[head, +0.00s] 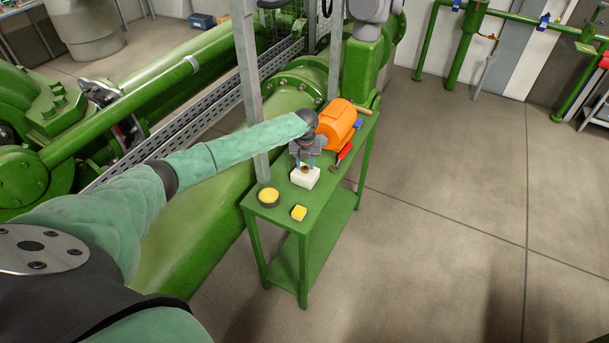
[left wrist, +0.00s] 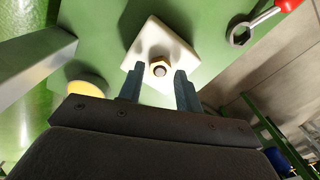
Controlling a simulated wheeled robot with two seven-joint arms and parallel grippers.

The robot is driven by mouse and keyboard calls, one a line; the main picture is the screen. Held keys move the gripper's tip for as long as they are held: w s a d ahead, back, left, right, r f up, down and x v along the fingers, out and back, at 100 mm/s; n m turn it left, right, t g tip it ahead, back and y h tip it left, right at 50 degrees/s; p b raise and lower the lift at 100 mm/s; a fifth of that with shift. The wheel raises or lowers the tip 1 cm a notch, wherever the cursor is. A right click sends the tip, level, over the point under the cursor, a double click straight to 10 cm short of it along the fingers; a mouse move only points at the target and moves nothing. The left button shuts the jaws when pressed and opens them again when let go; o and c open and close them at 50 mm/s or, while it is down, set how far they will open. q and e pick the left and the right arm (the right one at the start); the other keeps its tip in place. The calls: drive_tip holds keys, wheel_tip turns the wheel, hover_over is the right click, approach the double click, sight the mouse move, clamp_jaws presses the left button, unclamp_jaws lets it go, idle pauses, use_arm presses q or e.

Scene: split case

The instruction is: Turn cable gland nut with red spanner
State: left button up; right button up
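The cable gland nut (left wrist: 158,70) is a brass hex nut on top of a white block (left wrist: 152,42), which stands on the green table. The white block also shows in the head view (head: 305,177). The red spanner (head: 342,156) lies on the table to the right of the block; its ring end (left wrist: 240,36) and red handle (left wrist: 287,4) show in the left wrist view. My left gripper (left wrist: 158,82) points down at the nut, with its fingers apart. In the head view my left gripper (head: 306,160) is just above the block. I cannot see my right gripper.
A grey upright post (head: 250,90) stands close to my left arm. Open floor lies to the right.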

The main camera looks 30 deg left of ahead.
sight(305, 167)
use_arm(q)
drive_tip(key=shift+r+p, duration=1)
drive_tip(key=shift+r, duration=1.95)
